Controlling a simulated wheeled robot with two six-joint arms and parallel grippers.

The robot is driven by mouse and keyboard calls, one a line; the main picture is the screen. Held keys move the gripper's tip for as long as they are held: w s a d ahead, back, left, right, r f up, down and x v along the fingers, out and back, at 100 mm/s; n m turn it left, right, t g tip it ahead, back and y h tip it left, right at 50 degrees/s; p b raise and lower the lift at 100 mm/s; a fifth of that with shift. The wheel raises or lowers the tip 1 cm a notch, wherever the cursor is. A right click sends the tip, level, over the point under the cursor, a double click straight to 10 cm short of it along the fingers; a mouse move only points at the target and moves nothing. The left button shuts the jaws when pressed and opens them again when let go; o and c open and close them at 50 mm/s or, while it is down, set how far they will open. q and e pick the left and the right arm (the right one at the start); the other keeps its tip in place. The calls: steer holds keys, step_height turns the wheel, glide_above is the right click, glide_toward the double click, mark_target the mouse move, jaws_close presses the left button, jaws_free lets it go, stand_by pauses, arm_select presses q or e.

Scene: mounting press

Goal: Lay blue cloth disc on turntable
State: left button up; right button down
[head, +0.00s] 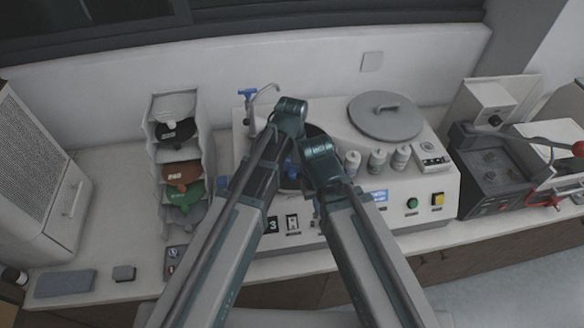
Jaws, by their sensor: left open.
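A patch of blue (292,166), which looks like the blue cloth disc, shows in the gap between my two wrists. It lies over the dark round basin of the turntable (314,130) on the white machine. My arms cover most of both, so I cannot tell whether the disc lies flat. My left gripper (289,122) is open above the basin's back left part. My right gripper (319,156) is above its right part, with the fingers hidden by the wrist.
A tiered rack (180,150) with several coloured discs stands at left. A round grey lid (386,116) lies on the machine's right side, behind several small bottles (377,160). A faucet (262,95) rises at the back left. A dark press (490,170) stands at right.

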arm_select(q)
step_height(320, 180, up, 12)
steer(key=p, duration=1.1)
steer(key=shift+r+p, duration=0.25)
steer(key=shift+p, duration=0.1)
arm_select(e)
step_height(320, 180, up, 12)
steer(key=shift+r, duration=0.2)
steer(key=shift+s, duration=0.1)
